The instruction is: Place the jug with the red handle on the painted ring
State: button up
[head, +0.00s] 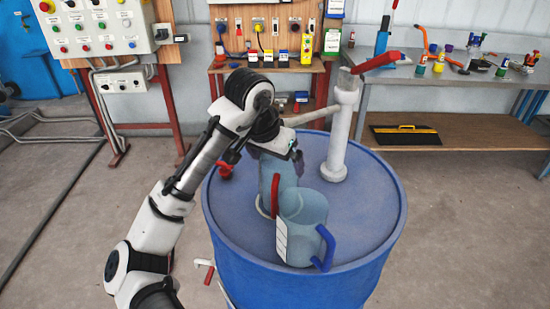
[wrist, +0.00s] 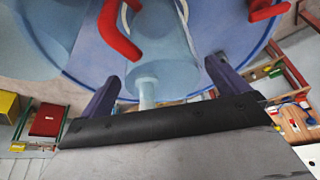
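The jug with the red handle (head: 275,193) is pale blue and see-through, and stands on the blue drum's lid. The blue-handled jug in front hides its lower part. In the wrist view, the red-handled jug (wrist: 160,72) lies between the two spread fingers. My gripper (head: 289,153) is over its top; in the wrist view the gripper (wrist: 163,72) looks open, with gaps beside the jug. I cannot tell whether a finger touches it. A pale curved line, perhaps the painted ring (head: 260,206), shows at the jug's left base; most of it is hidden.
The jug with the blue handle (head: 303,220) stands close in front. A pale upright pipe (head: 338,140) with a red lever (head: 377,61) rises from the back of the drum (head: 300,280). The lid's right side is clear. Workbenches (head: 450,75) stand behind.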

jog(key=b+v, duration=0.1)
jog(key=v, duration=1.1)
jog(key=shift+r, duration=0.15)
